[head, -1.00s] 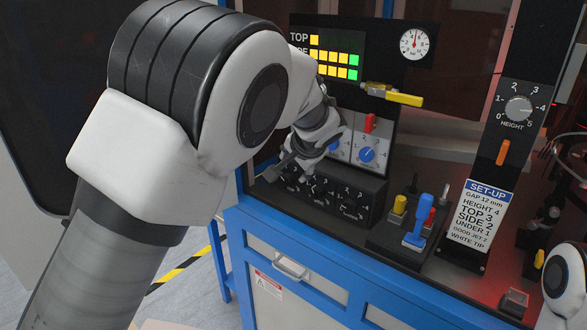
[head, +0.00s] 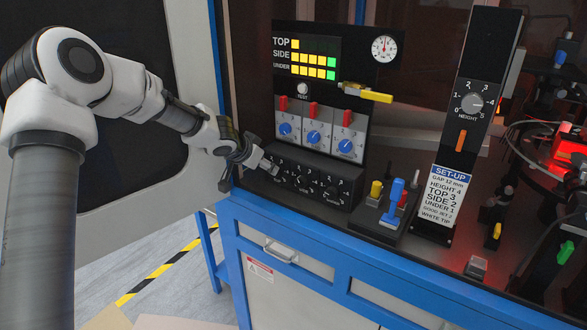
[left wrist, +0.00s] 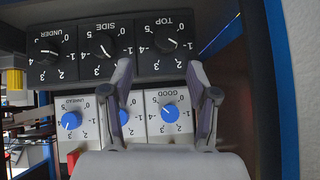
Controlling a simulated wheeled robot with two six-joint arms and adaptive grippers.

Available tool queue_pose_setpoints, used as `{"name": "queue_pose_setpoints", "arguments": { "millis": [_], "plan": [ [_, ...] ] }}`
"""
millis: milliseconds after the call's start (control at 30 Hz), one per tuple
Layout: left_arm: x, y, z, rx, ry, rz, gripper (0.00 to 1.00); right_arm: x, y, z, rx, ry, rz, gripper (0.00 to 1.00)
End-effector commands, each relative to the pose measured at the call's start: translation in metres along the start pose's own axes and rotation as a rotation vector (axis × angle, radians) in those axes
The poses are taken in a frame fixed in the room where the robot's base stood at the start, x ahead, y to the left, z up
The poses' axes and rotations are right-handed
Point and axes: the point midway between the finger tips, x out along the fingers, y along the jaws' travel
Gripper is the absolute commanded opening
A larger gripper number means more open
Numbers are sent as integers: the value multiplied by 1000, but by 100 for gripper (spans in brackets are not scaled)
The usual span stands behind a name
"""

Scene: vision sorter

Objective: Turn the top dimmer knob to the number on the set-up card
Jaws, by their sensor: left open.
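The top dimmer knob (left wrist: 165,40) is black, in the row of three dimmers under "TOP", with its white mark near 1. The left wrist view shows the panel upside down. My left gripper (left wrist: 158,75) is open and empty, its two fingers pointing at the TOP dial and apart from the knob. In the head view my left gripper (head: 268,165) is at the left end of the black dimmer box (head: 345,170) and mostly hides the TOP knob. The set-up card (head: 440,198) reads TOP 3, SIDE 2, UNDER 1. My right gripper is not in view.
Three blue knobs (head: 313,138) with red switches sit above the dimmer box. The light display (head: 308,58) shows one yellow light for TOP. A yellow lever (head: 368,95) sticks out above. A blue-handled joystick (head: 392,205) stands to the right. A blue frame edge borders the dimmers' left side.

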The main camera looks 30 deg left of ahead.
Motion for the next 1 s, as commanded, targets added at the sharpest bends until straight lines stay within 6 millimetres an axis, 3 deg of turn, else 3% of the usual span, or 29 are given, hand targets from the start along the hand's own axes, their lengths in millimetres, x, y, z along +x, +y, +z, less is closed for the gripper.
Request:
{"name": "queue_pose_setpoints", "arguments": {
  "millis": [167, 500, 800, 833, 1000],
  "plan": [
    [10, -8, 4, -28, -1, 2, 59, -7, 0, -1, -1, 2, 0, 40],
    [68, -8, 2, -25, -1, 0, 59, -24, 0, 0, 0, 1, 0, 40],
    [77, -8, 3, -28, 1, 2, 59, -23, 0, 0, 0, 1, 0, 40],
    [77, -8, 3, -28, 1, 1, 56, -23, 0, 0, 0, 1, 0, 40],
    [77, -8, 3, -27, 1, 1, 0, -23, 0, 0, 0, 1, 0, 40]
  ]
}}
